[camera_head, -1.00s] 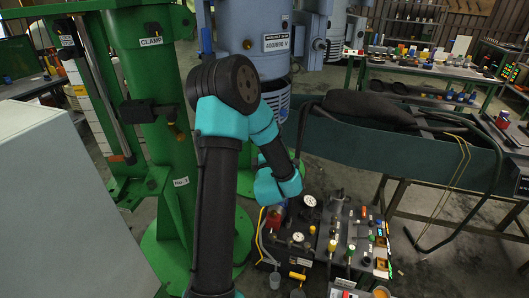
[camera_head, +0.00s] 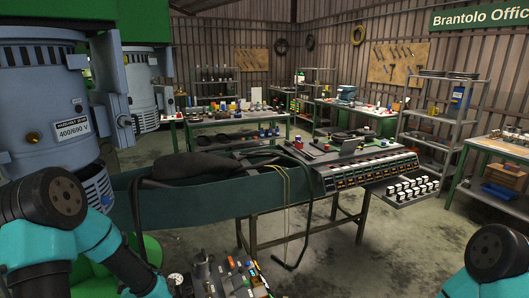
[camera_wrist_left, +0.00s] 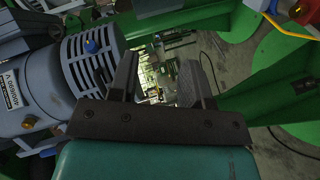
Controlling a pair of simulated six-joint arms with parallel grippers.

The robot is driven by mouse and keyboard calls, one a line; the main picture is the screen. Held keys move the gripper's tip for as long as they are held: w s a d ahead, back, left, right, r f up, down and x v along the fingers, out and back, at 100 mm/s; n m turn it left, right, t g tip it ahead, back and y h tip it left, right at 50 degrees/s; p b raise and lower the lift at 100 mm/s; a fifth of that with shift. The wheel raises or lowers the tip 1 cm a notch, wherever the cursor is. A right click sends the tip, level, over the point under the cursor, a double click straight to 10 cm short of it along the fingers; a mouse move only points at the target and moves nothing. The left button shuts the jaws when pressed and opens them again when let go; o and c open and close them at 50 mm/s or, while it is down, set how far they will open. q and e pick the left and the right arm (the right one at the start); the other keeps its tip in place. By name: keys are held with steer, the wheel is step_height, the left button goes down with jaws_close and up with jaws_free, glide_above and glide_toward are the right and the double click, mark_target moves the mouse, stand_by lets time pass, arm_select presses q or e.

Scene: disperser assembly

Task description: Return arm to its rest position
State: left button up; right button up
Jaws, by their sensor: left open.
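My left arm (camera_head: 50,225), with black joints and teal links, comes in at the lower left of the head view, in front of the blue-grey motor (camera_head: 45,95). Its gripper is out of sight there. In the left wrist view my left gripper (camera_wrist_left: 158,75) is open and empty, its two dark fingers apart with floor and green structure visible between them. The finned end of a motor (camera_wrist_left: 90,55) lies just left of the fingers. Part of my right arm (camera_head: 495,255) shows at the lower right of the head view; its gripper is not visible.
A long dark green bench (camera_head: 205,198) with a control panel (camera_head: 370,170) crosses the middle. Small gauges and switches (camera_head: 225,275) sit at the bottom centre. Worktables (camera_head: 235,122) and shelves (camera_head: 440,120) stand behind.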

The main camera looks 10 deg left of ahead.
arm_select(q)
steer(key=s+d+f+m+g+h, duration=0.1)
steer(key=d+f+m+g+h, duration=0.2)
steer(key=d+f+m+h, duration=0.9)
steer(key=s+d+f+m+g, duration=0.3)
steer(key=s+d+f+g, duration=0.1)
steer(key=d, duration=0.5)
steer(key=s+d+f+m+g+h, duration=0.1)
steer(key=s+d+f+m+g, duration=0.3)
steer(key=s+d+f, duration=0.2)
steer(key=s+d, duration=0.2)
steer(key=d, duration=0.1)
steer(key=shift+s+f+m, duration=0.15)
steer(key=shift+s+m, duration=0.05)
steer(key=shift+m, duration=0.1)
